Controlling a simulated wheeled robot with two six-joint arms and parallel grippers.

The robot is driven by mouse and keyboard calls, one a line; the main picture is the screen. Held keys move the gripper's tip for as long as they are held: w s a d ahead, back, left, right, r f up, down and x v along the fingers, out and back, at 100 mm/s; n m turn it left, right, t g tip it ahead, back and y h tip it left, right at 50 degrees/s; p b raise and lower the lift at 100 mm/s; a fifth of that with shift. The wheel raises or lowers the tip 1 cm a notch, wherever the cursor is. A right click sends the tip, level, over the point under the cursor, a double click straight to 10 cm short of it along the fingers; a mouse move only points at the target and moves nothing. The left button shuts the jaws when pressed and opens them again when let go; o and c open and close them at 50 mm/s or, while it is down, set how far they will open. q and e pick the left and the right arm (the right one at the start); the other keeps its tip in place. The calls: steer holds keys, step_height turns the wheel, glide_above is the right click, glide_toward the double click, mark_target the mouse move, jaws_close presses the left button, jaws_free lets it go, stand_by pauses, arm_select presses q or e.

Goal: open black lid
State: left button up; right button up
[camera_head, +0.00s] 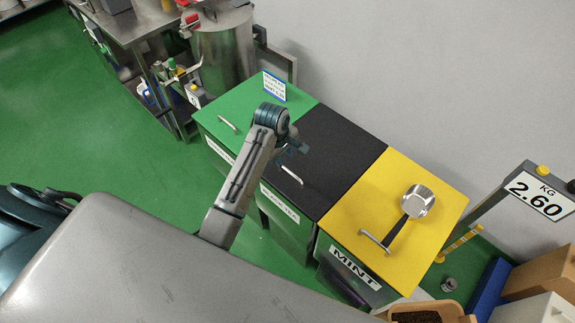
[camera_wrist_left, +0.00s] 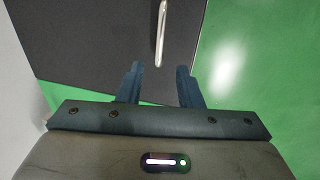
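The black lid (camera_head: 335,150) lies flat and closed on the middle bin, between a green lid and a yellow lid. Its silver handle (camera_head: 291,174) is near the front edge. In the left wrist view the black lid (camera_wrist_left: 90,45) fills the upper left and the handle (camera_wrist_left: 161,32) runs down toward the gap between my fingers. My left gripper (camera_wrist_left: 160,85) is open and empty, with the handle just beyond its fingertips. In the head view my left gripper (camera_head: 297,148) is over the black lid, partly hidden by its wrist. My right gripper is not in view.
The green lid (camera_head: 245,118) is on the left and the yellow lid (camera_head: 375,215) on the right, with a metal scoop (camera_head: 415,203) on it.

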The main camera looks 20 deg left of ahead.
mark_target(288, 171)
arm_select(q)
steer(key=f, duration=0.2)
steer(key=w+f+p, duration=0.1)
steer(key=f, duration=0.5)
steer(key=shift+w+d+f+p, duration=0.15)
steer(key=shift+w+d+p, duration=0.15)
steer(key=shift+p, duration=0.1)
jaws_close()
